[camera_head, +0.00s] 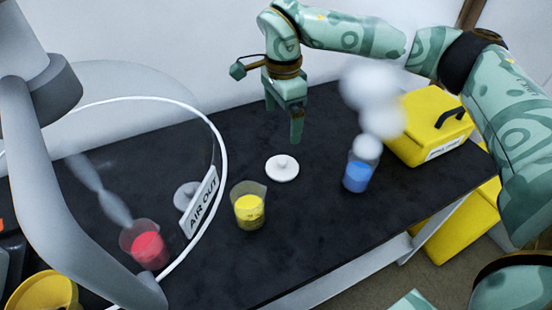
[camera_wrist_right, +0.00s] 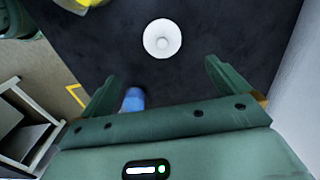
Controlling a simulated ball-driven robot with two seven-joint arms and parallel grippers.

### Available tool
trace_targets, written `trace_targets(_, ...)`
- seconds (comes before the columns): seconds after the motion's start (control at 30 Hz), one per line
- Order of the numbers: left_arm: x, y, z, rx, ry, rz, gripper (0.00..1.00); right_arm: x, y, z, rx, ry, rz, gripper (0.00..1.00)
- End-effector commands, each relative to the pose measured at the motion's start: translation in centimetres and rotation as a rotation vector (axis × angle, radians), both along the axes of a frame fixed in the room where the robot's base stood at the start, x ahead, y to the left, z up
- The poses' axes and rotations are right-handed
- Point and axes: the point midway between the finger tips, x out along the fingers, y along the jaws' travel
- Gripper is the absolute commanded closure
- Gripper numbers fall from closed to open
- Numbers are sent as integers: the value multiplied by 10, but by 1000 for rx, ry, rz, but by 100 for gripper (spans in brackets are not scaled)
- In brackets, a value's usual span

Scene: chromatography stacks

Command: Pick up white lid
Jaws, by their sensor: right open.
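A round white lid (camera_head: 283,168) with a small knob lies flat on the black tabletop, right of the yellow beaker. The same lid also shows in the right wrist view (camera_wrist_right: 162,38), ahead of the fingertips and roughly centred between them. My right gripper (camera_head: 296,132) points down above the table, behind the lid, and is apart from it. In the right wrist view its two fingers (camera_wrist_right: 161,75) are spread wide with nothing between them. A second white lid (camera_head: 186,194) lies behind the clear shield, partly covered by the sign. My left gripper is not in view.
A beaker of yellow liquid (camera_head: 248,207) stands just left of the lid. A beaker of blue liquid (camera_head: 357,176), giving off white vapour, stands right. A beaker of red liquid (camera_head: 148,248) is behind the clear shield. A yellow case (camera_head: 428,128) is at the right end.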

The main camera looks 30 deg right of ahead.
Motion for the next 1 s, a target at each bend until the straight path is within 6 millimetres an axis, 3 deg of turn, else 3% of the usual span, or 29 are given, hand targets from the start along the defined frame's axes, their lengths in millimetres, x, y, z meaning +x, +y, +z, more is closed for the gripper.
trace_targets(0.03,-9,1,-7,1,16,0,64,0,0,-19,1,10,0,0)
trace_targets(0.1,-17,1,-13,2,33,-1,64,0,0,-38,2,12,0,0)
trace_targets(0.3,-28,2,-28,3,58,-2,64,0,0,-84,2,9,-1,0)
trace_targets(0.63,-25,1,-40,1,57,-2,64,2,-2,-110,1,6,-1,0)
trace_targets(0.9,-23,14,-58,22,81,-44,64,5,-6,-153,1,8,0,0)
trace_targets(1.0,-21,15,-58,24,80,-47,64,5,-6,-153,1,3,-1,0)
